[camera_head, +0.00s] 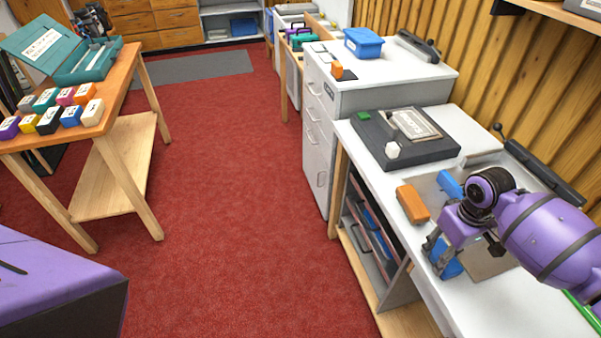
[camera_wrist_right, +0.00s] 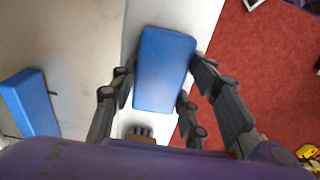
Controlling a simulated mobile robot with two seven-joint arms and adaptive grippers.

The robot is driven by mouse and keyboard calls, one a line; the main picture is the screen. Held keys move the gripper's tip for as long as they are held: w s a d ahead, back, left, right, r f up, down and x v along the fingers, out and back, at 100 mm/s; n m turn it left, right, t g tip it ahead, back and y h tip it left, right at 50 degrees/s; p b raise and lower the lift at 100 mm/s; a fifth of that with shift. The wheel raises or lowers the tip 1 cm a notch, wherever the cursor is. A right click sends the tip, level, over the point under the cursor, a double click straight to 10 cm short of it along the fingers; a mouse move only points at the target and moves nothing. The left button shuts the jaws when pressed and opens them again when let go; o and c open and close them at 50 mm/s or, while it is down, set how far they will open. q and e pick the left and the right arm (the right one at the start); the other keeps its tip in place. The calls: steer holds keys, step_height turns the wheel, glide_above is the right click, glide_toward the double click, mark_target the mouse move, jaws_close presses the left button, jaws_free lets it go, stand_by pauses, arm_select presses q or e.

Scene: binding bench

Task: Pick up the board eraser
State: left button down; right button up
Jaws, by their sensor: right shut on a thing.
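A blue block (camera_head: 447,262), which looks like the board eraser, is at the front edge of the white bench on the right in the head view. My right gripper (camera_head: 441,248) is over it, fingers pointing down. In the right wrist view the blue block (camera_wrist_right: 163,70) lies between the fingers of my right gripper (camera_wrist_right: 163,80), which are shut on its two sides. I cannot tell whether it is clear of the bench. The gripper hides part of it in the head view. My left gripper is not in view.
An orange block (camera_head: 412,203) and another blue block (camera_head: 450,184) are close by on the bench; that blue block also shows in the wrist view (camera_wrist_right: 30,103). A dark press-like device (camera_head: 370,140) stands behind them. Red floor (camera_head: 235,220) is open to the left.

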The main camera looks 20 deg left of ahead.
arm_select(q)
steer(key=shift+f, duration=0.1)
arm_select(e)
steer(key=shift+c, duration=0.9)
steer(key=shift+r, duration=0.1)
